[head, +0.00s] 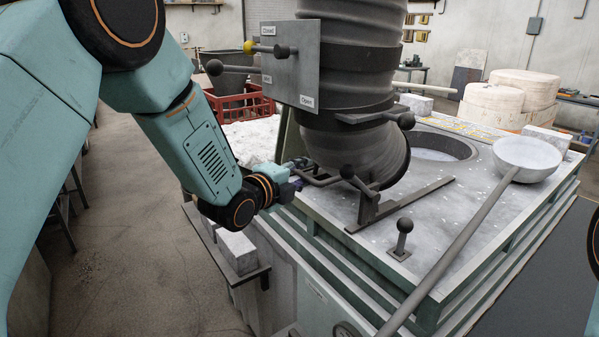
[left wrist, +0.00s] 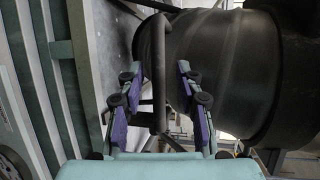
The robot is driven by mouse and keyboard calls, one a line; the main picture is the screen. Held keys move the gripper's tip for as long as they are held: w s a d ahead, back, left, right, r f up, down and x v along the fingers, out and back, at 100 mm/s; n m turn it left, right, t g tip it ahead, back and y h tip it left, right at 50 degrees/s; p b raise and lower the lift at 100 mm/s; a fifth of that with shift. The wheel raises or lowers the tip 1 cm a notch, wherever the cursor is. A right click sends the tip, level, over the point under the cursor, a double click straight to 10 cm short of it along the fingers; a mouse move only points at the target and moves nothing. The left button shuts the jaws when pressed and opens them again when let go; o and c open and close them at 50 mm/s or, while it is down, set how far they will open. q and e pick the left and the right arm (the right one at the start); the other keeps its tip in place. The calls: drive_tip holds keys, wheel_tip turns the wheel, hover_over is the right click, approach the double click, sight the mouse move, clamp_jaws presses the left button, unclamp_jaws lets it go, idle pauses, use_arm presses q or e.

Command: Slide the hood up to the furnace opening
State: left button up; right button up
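The hood (head: 350,90) is a dark grey ribbed duct whose lower elbow stands over the left part of the furnace top (head: 440,215). The round furnace opening (head: 432,150) lies just right of the elbow and is partly hidden behind it. My left gripper (head: 298,176) is at the left side of the elbow, by a dark bar handle (head: 325,181). In the left wrist view the fingers (left wrist: 160,100) are apart, with the handle bar (left wrist: 158,65) between them; neither finger clearly presses on it. The hood (left wrist: 210,75) fills the right of that view. My right gripper is not in view.
A ladle (head: 527,157) rests at the right of the furnace top, its long handle running toward the front. A ball-topped lever (head: 404,232) stands near the front. A panel (head: 290,62) with ball knobs is on the hood. Grey blocks (head: 237,252) sit on a side shelf.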

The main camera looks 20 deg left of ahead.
use_arm(q)
drive_tip(key=shift+w+d+f, duration=0.15)
drive_tip(key=shift+w+f, duration=0.1)
drive_tip(key=shift+w, duration=0.2)
drive_tip(key=shift+c, duration=0.2)
drive_tip(key=shift+s+d, duration=0.1)
drive_tip(key=shift+d, duration=0.05)
drive_tip(key=c, duration=0.3)
drive_tip(key=shift+s+r, duration=0.2)
drive_tip(key=shift+s, duration=0.05)
drive_tip(key=c, duration=0.3)
drive_tip(key=shift+a, duration=0.25)
clamp_jaws()
drive_tip(key=shift+w+d, duration=0.1)
